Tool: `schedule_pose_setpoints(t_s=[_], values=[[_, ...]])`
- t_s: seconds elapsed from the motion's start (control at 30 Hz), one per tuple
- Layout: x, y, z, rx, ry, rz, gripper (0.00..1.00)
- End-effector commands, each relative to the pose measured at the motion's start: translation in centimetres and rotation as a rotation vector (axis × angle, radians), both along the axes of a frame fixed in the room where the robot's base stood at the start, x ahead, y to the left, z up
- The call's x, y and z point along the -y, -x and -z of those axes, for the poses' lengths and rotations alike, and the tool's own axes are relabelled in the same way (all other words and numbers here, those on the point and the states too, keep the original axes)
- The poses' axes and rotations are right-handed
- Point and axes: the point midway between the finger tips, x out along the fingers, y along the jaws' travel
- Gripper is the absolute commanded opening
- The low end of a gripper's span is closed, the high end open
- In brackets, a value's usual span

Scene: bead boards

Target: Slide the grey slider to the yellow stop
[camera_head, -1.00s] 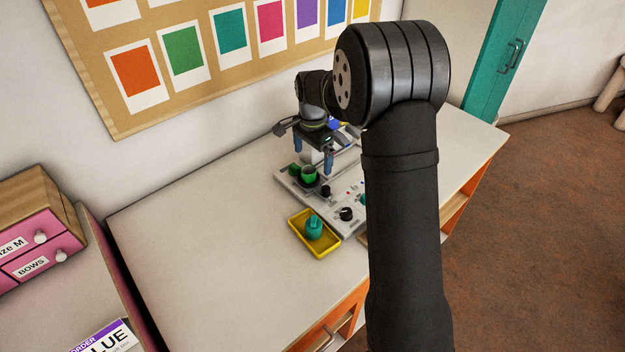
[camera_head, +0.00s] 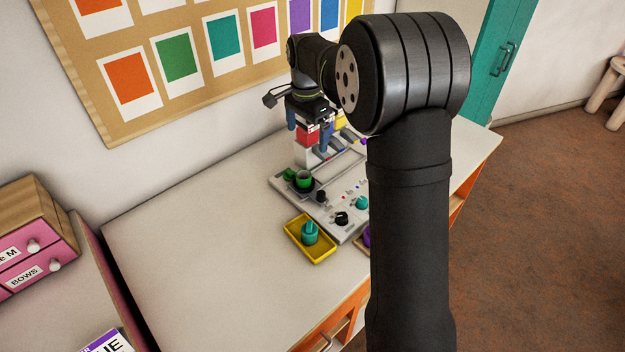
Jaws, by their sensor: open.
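My gripper (camera_head: 308,130) is open above the back of the grey board (camera_head: 325,210), its two blue fingers apart. A red block shows between and behind the fingers, above a white block (camera_head: 307,156); I cannot tell whether the fingers touch either. A pale rail frame (camera_head: 345,168) runs along the board to the right of the gripper. I cannot make out the grey slider for certain. A small yellow piece (camera_head: 341,122) shows right of the gripper, partly hidden by my arm; I cannot tell whether it is the yellow stop.
A green cup-like piece (camera_head: 304,178) and black knob (camera_head: 341,218) are on the board. A teal knob (camera_head: 361,202) is beside my arm. A yellow tray (camera_head: 318,252) with a teal piece (camera_head: 310,233) stands in front. The table's left side is clear. My arm hides the board's right side.

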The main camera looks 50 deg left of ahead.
Motion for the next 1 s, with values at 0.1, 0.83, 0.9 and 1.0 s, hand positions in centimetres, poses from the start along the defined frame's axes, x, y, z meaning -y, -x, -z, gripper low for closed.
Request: schedule_pose_setpoints(t_s=[0.1, 0.83, 0.9, 1.0], values=[[0.0, 0.0, -0.4, 0.0, 0.001, 0.0, 1.0], [1.8, 0.1, -0.8, 0.001, 0.0, 0.203, 0.45], [2.8, 0.2, -1.0, 0.001, 0.001, 0.33, 0.45], [4.2, 0.3, -1.1, 0.001, 0.0, 0.504, 0.45]])
